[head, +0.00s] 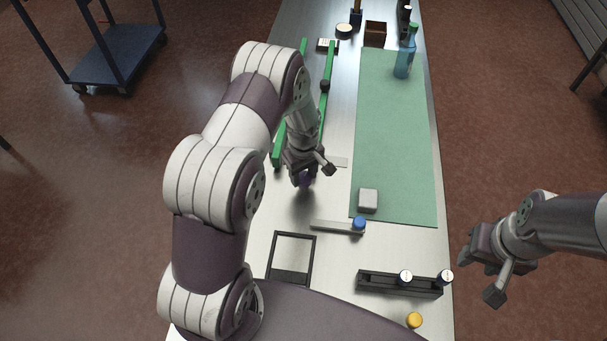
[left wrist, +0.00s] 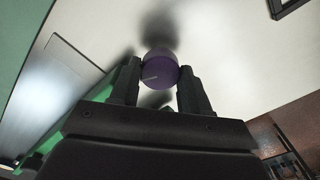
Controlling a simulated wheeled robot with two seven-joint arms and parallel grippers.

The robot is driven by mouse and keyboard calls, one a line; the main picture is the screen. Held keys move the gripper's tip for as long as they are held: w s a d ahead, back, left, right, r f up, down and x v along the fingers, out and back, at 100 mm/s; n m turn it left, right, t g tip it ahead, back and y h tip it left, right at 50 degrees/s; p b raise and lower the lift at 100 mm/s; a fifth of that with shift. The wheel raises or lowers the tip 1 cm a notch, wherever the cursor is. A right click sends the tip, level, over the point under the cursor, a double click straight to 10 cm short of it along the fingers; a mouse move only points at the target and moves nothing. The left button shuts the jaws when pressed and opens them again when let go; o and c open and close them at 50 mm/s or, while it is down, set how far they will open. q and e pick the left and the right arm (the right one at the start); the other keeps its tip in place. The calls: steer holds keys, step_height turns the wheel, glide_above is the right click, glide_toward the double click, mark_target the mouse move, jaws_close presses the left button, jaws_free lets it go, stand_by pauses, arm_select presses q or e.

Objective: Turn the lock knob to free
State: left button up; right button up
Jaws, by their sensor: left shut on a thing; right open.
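A round purple knob (left wrist: 160,70) with a thin pale line on its face sits between the two fingers of my left gripper (left wrist: 158,88) in the left wrist view. My left gripper (head: 312,175) points down near the lower end of the green rails (head: 326,100) in the head view, shut on the purple knob (head: 304,181), which is mostly hidden there. A dark shadow falls on the pale bench beyond the knob. My right gripper (head: 478,277) is open and empty, off the bench's right edge.
A grey bar with a blue knob (head: 359,223), a black frame (head: 291,257), a black block (head: 385,283) with two white-topped knobs and a yellow knob (head: 414,320) are nearer. A grey block (head: 368,200) and blue bottle (head: 403,62) stand on the green mat (head: 395,130).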

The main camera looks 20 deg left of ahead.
mark_target(303, 177)
arm_select(q)
steer(key=shift+r+n+b, duration=0.1)
steer(key=shift+n+b, duration=0.3)
steer(key=shift+n, duration=1.9)
steer(key=shift+w, duration=0.1)
steer(key=o, duration=1.1)
steer(key=shift+c, duration=0.2)
step_height(303, 177, up, 13)
steer(key=p, duration=0.9)
steer(key=shift+p, duration=0.4)
steer(key=shift+f, duration=0.2)
